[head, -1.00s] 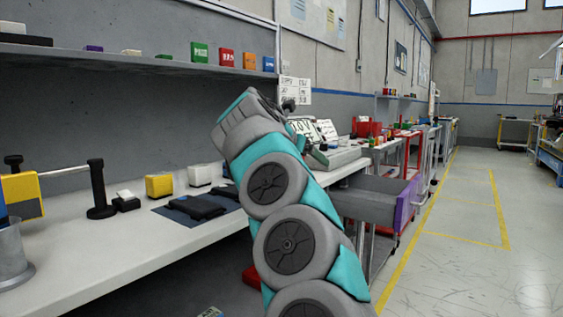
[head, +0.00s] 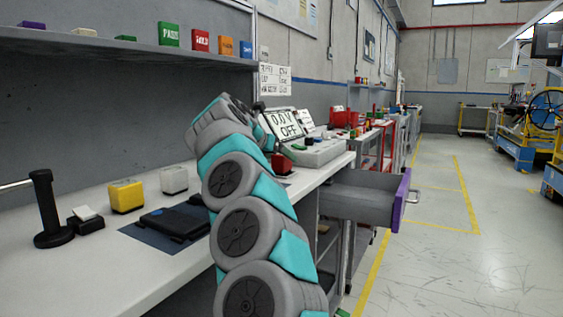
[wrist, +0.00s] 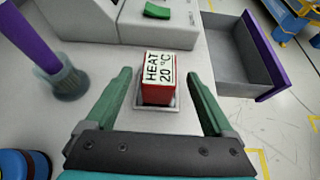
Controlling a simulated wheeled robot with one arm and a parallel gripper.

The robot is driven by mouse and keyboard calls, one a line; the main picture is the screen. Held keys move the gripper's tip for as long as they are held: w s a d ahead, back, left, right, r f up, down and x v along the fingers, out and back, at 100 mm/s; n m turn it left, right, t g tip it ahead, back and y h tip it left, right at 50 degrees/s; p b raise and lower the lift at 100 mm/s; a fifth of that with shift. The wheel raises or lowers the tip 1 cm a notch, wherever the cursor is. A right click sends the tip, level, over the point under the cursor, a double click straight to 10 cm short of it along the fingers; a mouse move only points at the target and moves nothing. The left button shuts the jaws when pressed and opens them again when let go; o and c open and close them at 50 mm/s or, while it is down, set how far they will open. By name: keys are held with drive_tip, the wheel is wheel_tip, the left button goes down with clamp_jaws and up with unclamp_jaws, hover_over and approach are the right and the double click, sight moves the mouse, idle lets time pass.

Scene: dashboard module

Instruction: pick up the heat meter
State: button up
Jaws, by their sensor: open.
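The heat meter (wrist: 158,78) is a red box with a white label reading "HEAT 20 °C". It stands on a small grey pad (wrist: 146,107) on the white bench. In the wrist view my gripper (wrist: 157,76) is open, with one green finger on each side of the meter. Clear gaps show between the fingers and the box, and nothing is held. In the head view a red block (head: 282,163) beside my arm seems to be the same meter, partly hidden.
A grey device (wrist: 160,30) with a green button stands just beyond the meter. An open grey drawer (wrist: 236,58) with a purple front juts out at right. A purple-handled brush (wrist: 68,82) is at left. Yellow (head: 126,196) and white (head: 174,179) blocks stand farther along the bench.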

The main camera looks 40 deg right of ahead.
drive_tip(key=shift+x, duration=1.4)
clamp_jaws()
